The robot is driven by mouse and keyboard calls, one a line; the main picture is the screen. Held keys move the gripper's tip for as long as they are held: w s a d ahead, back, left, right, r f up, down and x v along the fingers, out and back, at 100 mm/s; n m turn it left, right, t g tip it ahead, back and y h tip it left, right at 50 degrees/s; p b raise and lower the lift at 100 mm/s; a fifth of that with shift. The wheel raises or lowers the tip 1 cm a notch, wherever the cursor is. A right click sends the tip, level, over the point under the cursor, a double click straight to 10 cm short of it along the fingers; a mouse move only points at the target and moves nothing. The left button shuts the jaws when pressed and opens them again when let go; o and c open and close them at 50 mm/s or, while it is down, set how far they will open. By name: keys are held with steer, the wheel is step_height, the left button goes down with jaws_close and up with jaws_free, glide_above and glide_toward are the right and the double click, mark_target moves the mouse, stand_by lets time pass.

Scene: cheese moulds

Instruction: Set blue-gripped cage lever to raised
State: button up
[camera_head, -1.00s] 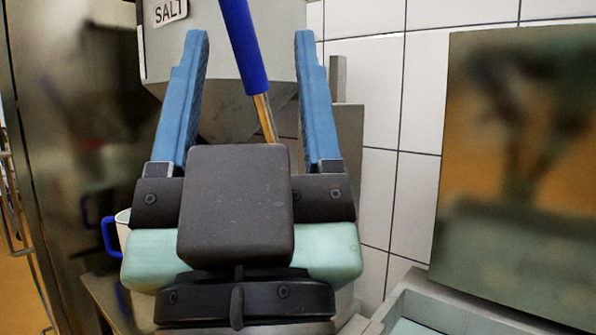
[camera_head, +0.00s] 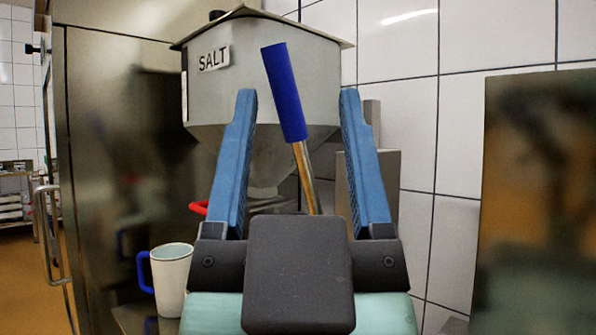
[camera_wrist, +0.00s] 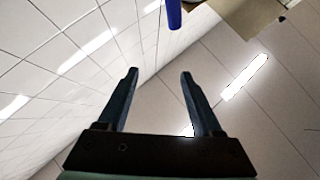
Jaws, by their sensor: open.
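The cage lever has a blue grip (camera_head: 285,92) on a brass-coloured rod (camera_head: 305,172) and leans a little to the left in the head view. Its lower end is hidden behind my gripper. My gripper (camera_head: 297,98) is open, its two blue fingers pointing up on either side of the lever in the picture, with nothing held. I cannot tell how far behind the fingers the lever stands. In the wrist view the blue grip (camera_wrist: 174,14) shows at the top edge, beyond the tips of my open gripper (camera_wrist: 158,73).
A grey hopper (camera_head: 235,95) marked SALT hangs behind the lever. A red handle (camera_head: 198,208) shows left of my fingers. A white mug (camera_head: 172,278) with a blue handle stands at lower left. A metal panel (camera_head: 535,200) is at right, before a tiled wall.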

stand_by(0.3)
steer(key=g+h+p, duration=0.4)
steer(key=g+p, duration=0.6)
steer(key=p, duration=2.7)
glide_toward(292, 96)
steer(key=x, duration=0.2)
steer(key=p+x, duration=0.1)
steer(key=x, duration=0.2)
steer(key=p+x, duration=0.1)
steer(key=x, duration=0.3)
steer(key=a+p+x, duration=0.1)
steer(key=x, duration=0.2)
steer(key=shift+w+d+r+p, duration=0.1)
steer(key=shift+w+r+p, duration=0.25)
steer(key=shift+w+p, duration=0.05)
steer(key=shift+w+d+f, duration=0.1)
steer(key=shift+w+d, duration=0.05)
steer(key=shift+w, duration=0.55)
jaws_close()
